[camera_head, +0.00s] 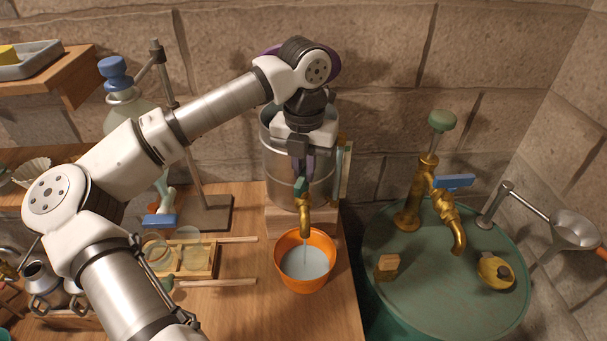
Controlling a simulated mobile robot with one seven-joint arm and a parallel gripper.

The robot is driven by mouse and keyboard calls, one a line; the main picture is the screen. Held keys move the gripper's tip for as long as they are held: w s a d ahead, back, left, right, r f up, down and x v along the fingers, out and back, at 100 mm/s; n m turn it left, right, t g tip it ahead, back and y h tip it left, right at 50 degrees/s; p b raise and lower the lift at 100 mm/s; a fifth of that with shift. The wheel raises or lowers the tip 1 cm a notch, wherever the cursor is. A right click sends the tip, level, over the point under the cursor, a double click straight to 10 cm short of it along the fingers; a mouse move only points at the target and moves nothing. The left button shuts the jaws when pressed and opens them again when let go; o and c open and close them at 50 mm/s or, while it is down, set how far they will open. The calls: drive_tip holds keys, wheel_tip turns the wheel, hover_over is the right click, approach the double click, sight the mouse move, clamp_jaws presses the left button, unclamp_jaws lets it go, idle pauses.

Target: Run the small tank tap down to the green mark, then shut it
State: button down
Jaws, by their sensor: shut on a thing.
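The small steel tank (282,165) stands on a wooden block at the back of the bench, partly hidden behind my arm. Its brass tap (304,218) points down at the front, with a teal handle (301,188) on top. My gripper (301,178) is over the tap from above and shut on the teal handle. A thin stream runs from the spout into an orange bowl (284,275), which holds pale liquid. A narrow upright gauge (344,170) shows on the tank's right side. Its level and the green mark are too small to make out.
A green drum (440,300) at the right carries a larger brass tap (447,210) with a blue lever. A wooden rack (200,262) with glass discs lies left of the bowl. A glass flask (125,105) and stand are behind my arm. The bench's right edge is close to the bowl.

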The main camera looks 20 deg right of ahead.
drive_tip(key=m+b, duration=0.2)
drive_tip(key=shift+f+m, duration=0.2)
drive_tip(key=shift+m, duration=0.2)
drive_tip(key=m+b, duration=0.2)
drive_tip(key=m, duration=0.1)
drive_tip(key=shift+s+d+r+m, duration=0.1)
drive_tip(key=shift+s+d+m, duration=0.05)
drive_tip(key=shift+m, duration=0.15)
drive_tip(key=m+b, duration=0.1)
drive_tip(key=m, duration=0.2)
drive_tip(key=shift+s+b, duration=0.1)
drive_tip(key=shift+b, duration=0.2)
drive_tip(key=shift+s+r+m+b, duration=0.15)
drive_tip(key=shift+m+b, duration=0.2)
drive_tip(key=shift+m, duration=1.75)
drive_tip(key=c, duration=1.5)
unclamp_jaws()
drive_tip(key=shift+o, duration=0.2)
wheel_tip(320, 180, up, 14)
drive_tip(key=shift+b, duration=0.4)
